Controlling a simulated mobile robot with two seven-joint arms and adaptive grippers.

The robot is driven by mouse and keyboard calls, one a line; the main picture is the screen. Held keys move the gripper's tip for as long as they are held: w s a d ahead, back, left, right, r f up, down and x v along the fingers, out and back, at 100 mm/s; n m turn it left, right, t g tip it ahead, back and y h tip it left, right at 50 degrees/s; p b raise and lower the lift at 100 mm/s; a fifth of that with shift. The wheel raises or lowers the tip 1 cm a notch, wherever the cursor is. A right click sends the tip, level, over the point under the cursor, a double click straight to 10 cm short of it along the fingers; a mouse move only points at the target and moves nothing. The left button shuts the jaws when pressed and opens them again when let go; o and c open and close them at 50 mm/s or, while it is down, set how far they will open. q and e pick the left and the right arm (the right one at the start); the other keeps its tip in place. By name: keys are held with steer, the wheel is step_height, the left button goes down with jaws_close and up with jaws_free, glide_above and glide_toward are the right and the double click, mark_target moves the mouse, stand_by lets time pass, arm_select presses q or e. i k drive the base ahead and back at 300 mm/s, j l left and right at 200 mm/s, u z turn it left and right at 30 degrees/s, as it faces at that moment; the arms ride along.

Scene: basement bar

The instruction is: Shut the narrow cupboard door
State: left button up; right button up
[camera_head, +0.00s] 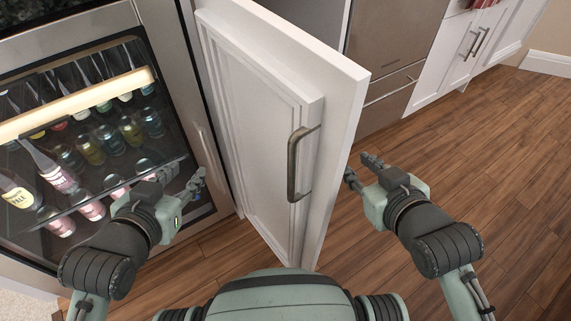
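The narrow cupboard door (250,120) is white with a raised panel frame and stands swung out into the room. Its panelled face with a dark bar handle (293,165) faces left, towards the glass-fronted cooler. Its free edge is nearest me. My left gripper (184,178) is left of the door, in front of the cooler, with its fingers apart and empty. My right gripper (360,168) is right of the door, near its free edge, with its fingers apart and empty. Neither gripper holds the handle. Most of the cupboard opening is hidden behind the door.
A drinks cooler (203,125) with a metal frame and several bottles stands at left. A steel appliance (395,40) and white cupboards (440,70) line the wall behind and right of the door. The wooden floor (480,160) at right is clear.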

mark_target(289, 105)
steer(key=j+z, duration=0.4)
steer(key=k+j+z, duration=0.15)
steer(key=j+z, duration=0.25)
steer(key=k+j, duration=0.25)
steer(key=j, duration=0.15)
steer(key=k+j+z, duration=0.1)
steer(key=k+j, duration=0.2)
steer(key=j, duration=0.1)
